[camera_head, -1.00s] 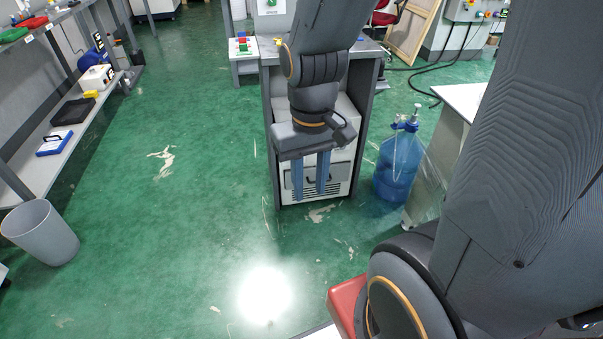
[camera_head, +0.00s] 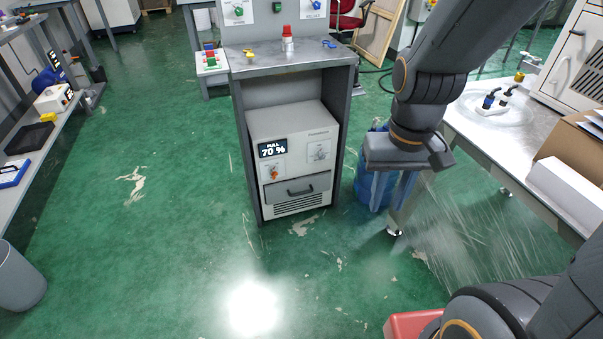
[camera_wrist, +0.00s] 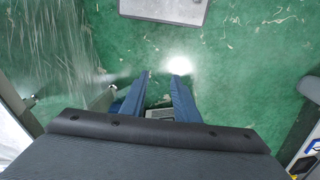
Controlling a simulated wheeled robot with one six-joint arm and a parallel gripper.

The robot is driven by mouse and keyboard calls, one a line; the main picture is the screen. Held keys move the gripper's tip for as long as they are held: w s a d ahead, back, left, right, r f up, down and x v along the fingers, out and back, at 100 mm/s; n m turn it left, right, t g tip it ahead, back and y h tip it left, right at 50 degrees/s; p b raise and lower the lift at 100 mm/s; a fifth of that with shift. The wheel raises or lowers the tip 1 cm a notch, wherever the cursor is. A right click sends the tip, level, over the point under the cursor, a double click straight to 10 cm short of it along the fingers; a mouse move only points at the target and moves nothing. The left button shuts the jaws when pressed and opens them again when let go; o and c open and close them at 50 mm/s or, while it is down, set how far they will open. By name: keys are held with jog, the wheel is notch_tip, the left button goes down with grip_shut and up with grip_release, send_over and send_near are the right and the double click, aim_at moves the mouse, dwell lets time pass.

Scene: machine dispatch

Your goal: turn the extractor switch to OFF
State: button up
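A white machine (camera_head: 290,155) stands inside a grey bench frame. Its front has a display reading 70 %, an orange switch (camera_head: 273,173), a grey dial (camera_head: 320,152) and a drawer handle. Two panels stand behind the bench top: the left panel (camera_head: 238,12) carries a green knob, and the right panel (camera_head: 313,8) a blue one. Both are cut off at the top, and I cannot tell which control is the extractor switch. My gripper (camera_head: 391,195) hangs to the right of the machine, its blue fingers apart and empty. The fingers also show in the wrist view (camera_wrist: 160,82).
A red-topped beacon (camera_head: 288,38) stands on the bench top (camera_head: 262,66) between a yellow and a blue item. A blue bottle (camera_head: 364,180) is partly behind my gripper. A table (camera_head: 480,135) is at right, shelves and a bin (camera_head: 18,280) at left.

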jog(key=w+a+f+t+b, duration=0.2)
jog(key=w+f+b, duration=0.3)
jog(key=w+f, duration=0.3)
jog(key=w+a+f+t+b, duration=0.2)
jog(key=w+f+b, duration=0.35)
jog(key=w, duration=0.45)
jog(key=m+t+y+b, duration=0.3)
jog(key=t+b, duration=0.6)
jog(key=b, duration=1.2)
send_near(275, 177)
jog(key=s+d+r, duration=0.2)
jog(key=d+r, duration=0.3)
jog(key=d, duration=0.1)
jog(key=w+a+f+t+y+b, duration=0.2)
jog(key=w+a+f+t+b, duration=0.3)
jog(key=f+b, duration=0.45)
jog(key=shift+m+g, duration=0.4)
jog(key=shift+a+r+b+x, duration=0.15)
jog(key=shift+b+x, duration=0.45)
jog(key=shift+x, duration=0.65)
jog(key=shift+a+b+x, duration=0.15)
jog(key=shift+b+x, duration=0.5)
jog(key=shift+x, duration=0.65)
jog(key=shift+a+r+b+x, duration=0.15)
jog(key=shift+b+x, duration=0.45)
jog(key=shift+x, duration=0.65)
jog(key=shift+s+f, duration=0.1)
jog(key=shift+s, duration=0.05)
jog(key=c, duration=0.7)
